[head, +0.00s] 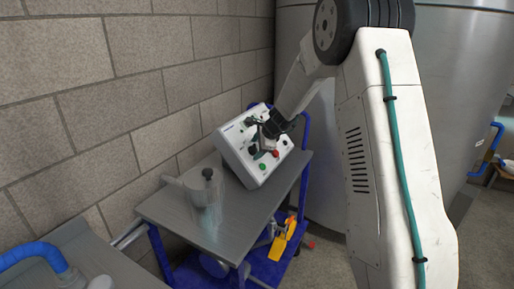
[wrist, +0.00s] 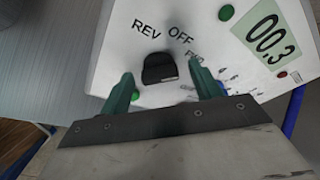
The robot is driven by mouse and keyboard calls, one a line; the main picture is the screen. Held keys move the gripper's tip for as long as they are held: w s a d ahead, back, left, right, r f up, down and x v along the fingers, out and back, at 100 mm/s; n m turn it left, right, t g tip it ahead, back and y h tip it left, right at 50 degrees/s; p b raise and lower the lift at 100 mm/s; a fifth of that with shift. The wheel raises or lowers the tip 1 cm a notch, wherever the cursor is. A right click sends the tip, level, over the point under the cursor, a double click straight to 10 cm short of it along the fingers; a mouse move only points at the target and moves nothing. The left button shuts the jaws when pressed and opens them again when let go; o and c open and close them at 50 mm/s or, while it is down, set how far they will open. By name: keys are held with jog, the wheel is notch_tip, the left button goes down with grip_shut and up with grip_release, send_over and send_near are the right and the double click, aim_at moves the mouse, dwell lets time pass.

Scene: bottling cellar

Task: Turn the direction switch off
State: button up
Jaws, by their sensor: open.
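The direction switch (wrist: 159,68) is a black knob on a white sloped panel (wrist: 115,60), with REV, OFF and a partly hidden FWD label around it in the wrist view. I cannot tell which label it points to. My gripper (wrist: 163,80) is open, with one green finger to each side of the knob. The fingertips are close to the knob and I see no clear contact. In the head view the white control box (head: 232,150) stands on a grey cart, and my gripper (head: 267,133) is over its face, hiding the switch.
Green buttons (wrist: 226,12) and a display reading 00.3 (wrist: 268,42) are on the panel. A red button (head: 276,154) shows in the head view. A clear jug (head: 203,190) stands on the grey cart top (head: 235,220). A block wall (head: 80,110) is behind.

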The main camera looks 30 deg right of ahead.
jog(key=shift+c, duration=0.3)
jog(key=c, duration=0.9)
jog(key=n+t, duration=0.1)
jog(key=n, duration=0.3)
jog(key=shift+s+f, duration=0.1)
jog(key=shift+s, duration=0.05)
jog(key=shift+s+f+n+t, duration=0.1)
jog(key=shift+n+t, duration=0.6)
jog(key=shift+n, duration=1.4)
